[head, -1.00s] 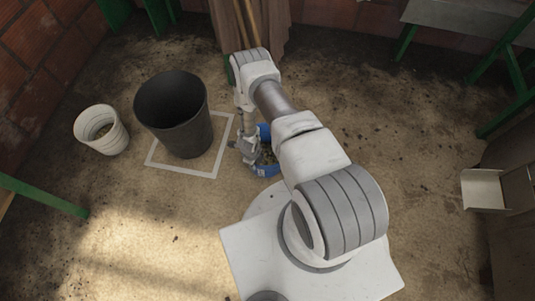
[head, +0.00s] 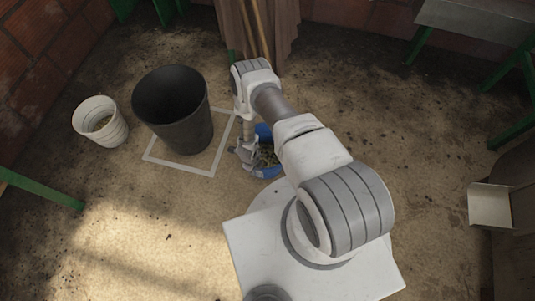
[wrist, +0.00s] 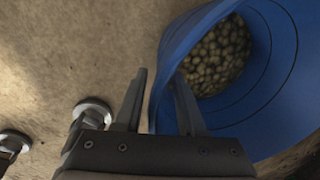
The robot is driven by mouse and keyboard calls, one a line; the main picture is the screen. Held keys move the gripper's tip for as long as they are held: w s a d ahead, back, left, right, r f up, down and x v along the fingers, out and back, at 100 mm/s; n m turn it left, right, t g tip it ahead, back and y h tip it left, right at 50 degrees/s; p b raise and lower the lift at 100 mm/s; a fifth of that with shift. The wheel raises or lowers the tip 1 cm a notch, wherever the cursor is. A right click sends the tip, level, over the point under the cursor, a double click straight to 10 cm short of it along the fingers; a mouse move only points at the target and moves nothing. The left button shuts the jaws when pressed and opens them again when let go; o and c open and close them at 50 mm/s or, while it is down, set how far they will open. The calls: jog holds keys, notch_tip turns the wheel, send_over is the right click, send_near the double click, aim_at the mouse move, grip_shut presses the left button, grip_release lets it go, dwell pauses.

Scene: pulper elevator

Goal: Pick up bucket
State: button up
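The blue bucket (head: 268,171) stands on the floor, partly hidden by my arm in the head view. It holds many small, pale, roundish pieces. In the wrist view the bucket (wrist: 283,85) fills the right side, and its rim wall runs between my two fingers. My gripper (wrist: 160,72) is open, with one finger outside the wall and the other inside the bucket. A strip of floor shows between the outer finger and the wall. In the head view my gripper (head: 246,157) is at the bucket's left side.
A large dark bin (head: 180,115) stands on a pale square outline (head: 183,167) to the left. A white bucket (head: 101,122) stands farther left. Green-legged furniture is at the edges, and a pale box (head: 490,204) is at the right. The front-left floor is clear.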

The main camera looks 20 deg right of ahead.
jog(key=shift+f, duration=0.1)
grip_shut()
dwell(1.2)
